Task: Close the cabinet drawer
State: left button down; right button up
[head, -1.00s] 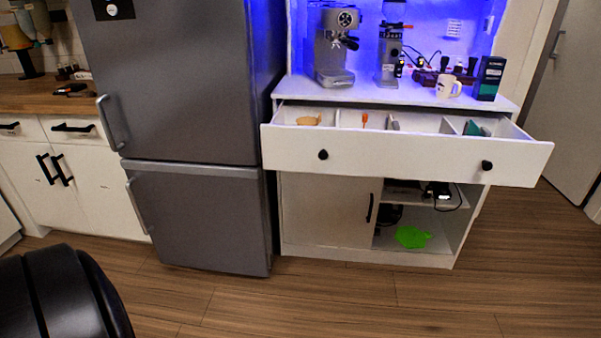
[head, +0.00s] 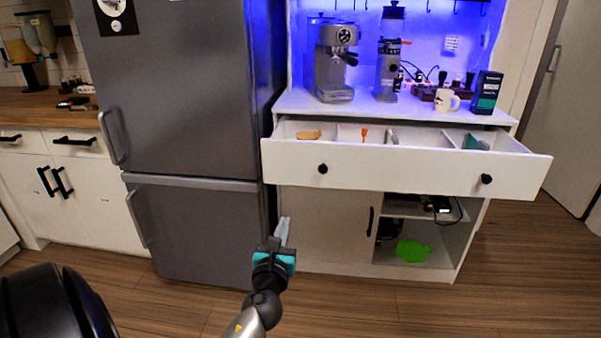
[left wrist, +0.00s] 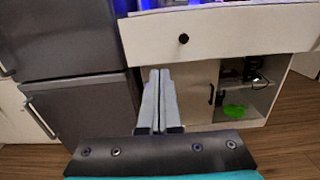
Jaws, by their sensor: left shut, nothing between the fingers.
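The white cabinet drawer (head: 400,170) is pulled out, with its inside visible from above in the head view. It has two black knobs, a left one (head: 323,169) and a right one (head: 487,179). The drawer front (left wrist: 225,34) and its left knob (left wrist: 184,38) also show in the left wrist view. My left gripper (head: 283,232) is shut and empty, in front of the cabinet and lower than the drawer in the picture, apart from it. Its closed fingers (left wrist: 158,100) point toward the cabinet in the left wrist view. My right gripper is not in view.
A grey fridge (head: 185,130) stands close on the left of the cabinet. An espresso machine (head: 334,62), a grinder (head: 389,60), a mug (head: 446,100) and a dark box (head: 486,92) stand on the cabinet top. The wooden floor (head: 400,310) in front is clear.

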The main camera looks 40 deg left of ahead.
aim_at(430, 157)
jog(key=i+j, duration=0.25)
jog(key=j, duration=0.15)
jog(key=i+j, duration=0.25)
jog(key=j, duration=0.15)
jog(key=i+j, duration=0.3)
jog(key=j+z, duration=0.05)
jog(key=j, duration=0.05)
